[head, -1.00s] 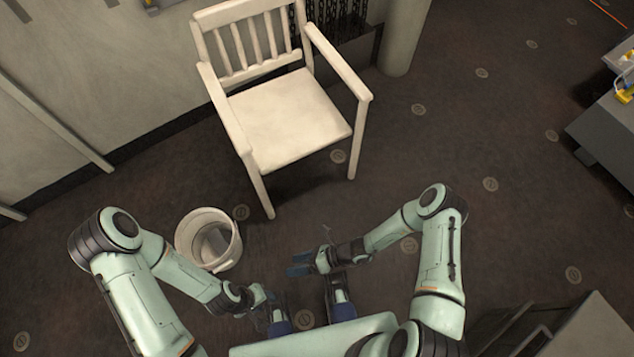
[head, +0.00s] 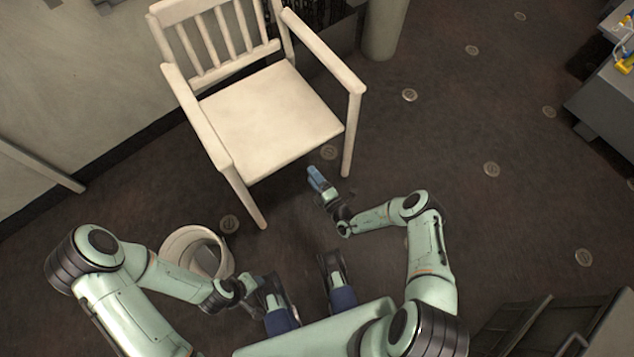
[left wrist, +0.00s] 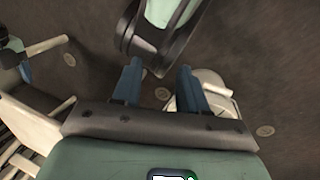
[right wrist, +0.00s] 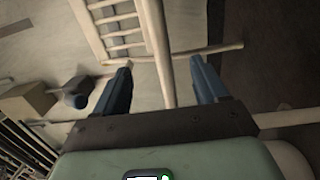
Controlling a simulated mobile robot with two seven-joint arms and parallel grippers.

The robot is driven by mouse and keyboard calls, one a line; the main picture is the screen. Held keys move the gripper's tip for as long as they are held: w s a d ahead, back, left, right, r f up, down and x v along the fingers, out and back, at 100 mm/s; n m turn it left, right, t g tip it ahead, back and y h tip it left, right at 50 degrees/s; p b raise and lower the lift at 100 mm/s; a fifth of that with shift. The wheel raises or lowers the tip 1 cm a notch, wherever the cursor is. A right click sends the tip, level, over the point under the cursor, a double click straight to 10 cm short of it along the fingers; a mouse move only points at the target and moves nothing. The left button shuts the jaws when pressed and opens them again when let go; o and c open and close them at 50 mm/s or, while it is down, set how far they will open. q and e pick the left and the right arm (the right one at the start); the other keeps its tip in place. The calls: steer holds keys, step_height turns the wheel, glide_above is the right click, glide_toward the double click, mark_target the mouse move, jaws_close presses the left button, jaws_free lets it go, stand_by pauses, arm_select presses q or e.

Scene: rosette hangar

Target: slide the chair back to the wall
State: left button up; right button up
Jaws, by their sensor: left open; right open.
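The white wooden chair (head: 268,115) stands upright on the dark floor, its slatted back toward the pale wall (head: 75,75). Any gap behind the back is hidden. My right gripper (head: 315,178) is open and empty, low in front of the seat's front edge between the front legs. In the right wrist view the chair (right wrist: 155,40) shows beyond the open fingers (right wrist: 160,75), with one bar between them in the picture; I see no contact. My left gripper (head: 258,287) is open and empty near my base; in the left wrist view the chair (left wrist: 25,135) is at the left edge.
A white bucket (head: 192,250) stands left of the chair's front, close beside my left forearm; it also shows in the left wrist view (left wrist: 207,92). A round pale column (head: 384,28) stands behind the chair to the right. A grey cabinet (head: 605,110) is far right. Floor right of the chair is open.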

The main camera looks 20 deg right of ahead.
mark_target(298, 157)
steer(key=shift+b+x, duration=1.8)
steer(key=shift+x, duration=2.1)
steer(key=shift+b+x, duration=0.55)
steer(key=shift+x, duration=0.3)
arm_select(q)
steer(key=w+a+f+t+y, duration=0.1)
steer(key=w+a+f, duration=0.3)
steer(key=f, duration=0.3)
steer(key=shift+w+f+n+b, duration=0.25)
steer(key=shift+n+b, duration=0.15)
steer(key=shift+b, duration=0.05)
arm_select(e)
steer(key=shift+w+a, duration=0.25)
steer(key=shift+w, duration=0.45)
jaws_close()
steer(key=shift+a+b+x, duration=0.1)
steer(key=shift+b+x, duration=0.8)
steer(key=shift+x, duration=0.2)
steer(key=shift+a+b+x, duration=0.15)
steer(key=shift+b+x, duration=0.7)
steer(key=shift+x, duration=0.25)
arm_select(q)
steer(key=x, duration=0.3)
steer(key=shift+a+f, duration=0.25)
steer(key=shift+f, duration=0.2)
arm_select(e)
steer(key=shift+w+a, duration=0.1)
steer(key=shift+w, duration=0.15)
